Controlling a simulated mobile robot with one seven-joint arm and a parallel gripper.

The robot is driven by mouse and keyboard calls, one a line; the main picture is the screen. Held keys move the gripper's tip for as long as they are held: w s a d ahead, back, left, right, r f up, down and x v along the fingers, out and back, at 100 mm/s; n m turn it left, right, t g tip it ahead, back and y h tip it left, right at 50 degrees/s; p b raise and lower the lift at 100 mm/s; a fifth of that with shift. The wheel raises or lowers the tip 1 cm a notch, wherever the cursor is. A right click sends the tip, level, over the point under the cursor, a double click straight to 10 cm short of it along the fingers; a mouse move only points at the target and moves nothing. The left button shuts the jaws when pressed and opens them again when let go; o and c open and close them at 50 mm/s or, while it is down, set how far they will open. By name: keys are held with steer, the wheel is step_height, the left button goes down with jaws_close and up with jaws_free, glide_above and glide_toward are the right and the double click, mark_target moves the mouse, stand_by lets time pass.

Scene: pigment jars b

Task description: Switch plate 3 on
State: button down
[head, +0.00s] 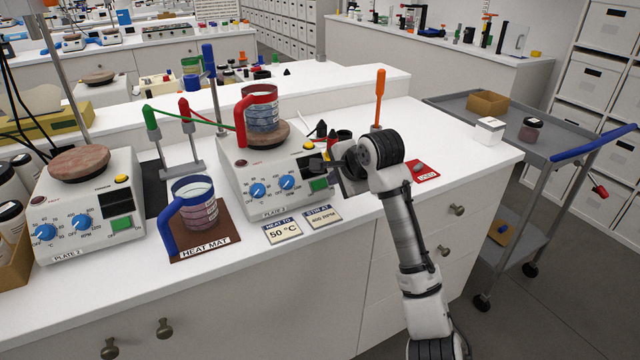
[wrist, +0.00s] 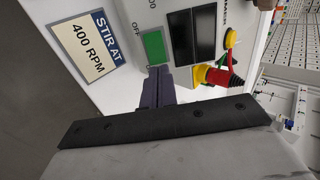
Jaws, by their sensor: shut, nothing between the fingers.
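Plate 3 (head: 230,198) is the white hot plate at the middle of the bench. Its green switch (head: 319,184) is at the lower right of its front panel, and it also shows in the wrist view as a green switch (wrist: 153,48) with OFF lettering beside it. Dark display windows (wrist: 205,32) sit beside the switch and look unlit. My gripper (wrist: 158,73) is shut and empty, its fingertips close to the switch's edge; I cannot tell whether they touch it. In the head view my gripper (head: 322,163) is at the panel's right side.
A red-handled jug (head: 262,110) stands on plate 3. A blue-handled jug (head: 196,205) stands on the heat mat (head: 205,245). Plate 2 (head: 75,215) is at the left. Instruction cards (head: 283,231) lie in front of plate 3. A grey cart (head: 500,135) stands at the right.

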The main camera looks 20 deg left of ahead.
steer(key=shift+w+a+f, duration=0.1)
steer(key=shift+a+f, duration=0.05)
steer(key=shift+w+a+f, duration=0.1)
steer(key=shift+f, duration=0.05)
steer(key=p+v, duration=0.2)
steer(key=v, duration=1.5)
steer(key=shift+r, duration=0.25)
